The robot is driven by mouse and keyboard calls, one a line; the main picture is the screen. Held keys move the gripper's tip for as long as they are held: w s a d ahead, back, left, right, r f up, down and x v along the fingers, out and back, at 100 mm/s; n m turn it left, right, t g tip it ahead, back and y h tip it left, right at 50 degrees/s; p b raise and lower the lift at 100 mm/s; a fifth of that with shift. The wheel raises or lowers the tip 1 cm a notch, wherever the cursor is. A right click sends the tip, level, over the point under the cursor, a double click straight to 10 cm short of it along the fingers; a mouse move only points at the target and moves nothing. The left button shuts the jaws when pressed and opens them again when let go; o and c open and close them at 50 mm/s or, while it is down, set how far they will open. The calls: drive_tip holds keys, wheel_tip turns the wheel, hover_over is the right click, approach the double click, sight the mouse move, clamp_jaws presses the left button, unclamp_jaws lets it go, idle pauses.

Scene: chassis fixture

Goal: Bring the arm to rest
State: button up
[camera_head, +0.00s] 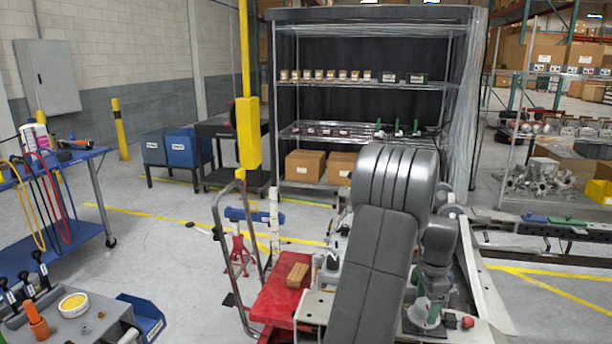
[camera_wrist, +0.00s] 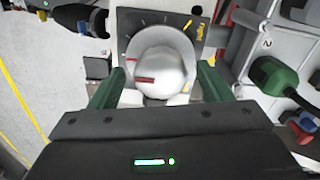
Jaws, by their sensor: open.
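My gripper (camera_wrist: 158,82) shows in the wrist view with its two green fingers apart. A round, pale silver knob (camera_wrist: 160,66) with red marks lies between the fingers in this view. Gaps show on both sides of it, but I cannot tell how deep the fingertips are beside it. The knob sits on a dark dial plate (camera_wrist: 133,20) with yellow lettering. In the head view my grey arm is raised and bent over the chassis fixture.
A green-handled part (camera_wrist: 272,75) lies right of my gripper, and black connectors (camera_wrist: 85,17) lie upper left. A red cart (camera_head: 285,300) carries a wooden block (camera_head: 298,276). A blue tool cart (camera_head: 75,195) stands left, and a shelf rack (camera_head: 340,84) behind.

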drive_tip(key=n, duration=0.4)
drive_tip(key=shift+n, duration=0.4)
drive_tip(key=n, duration=0.4)
drive_tip(key=shift+n+p, duration=0.3)
drive_tip(key=n, duration=0.4)
drive_tip(key=shift+p, duration=0.3)
drive_tip(key=shift+n+p, duration=0.3)
drive_tip(key=shift+n, duration=2.1)
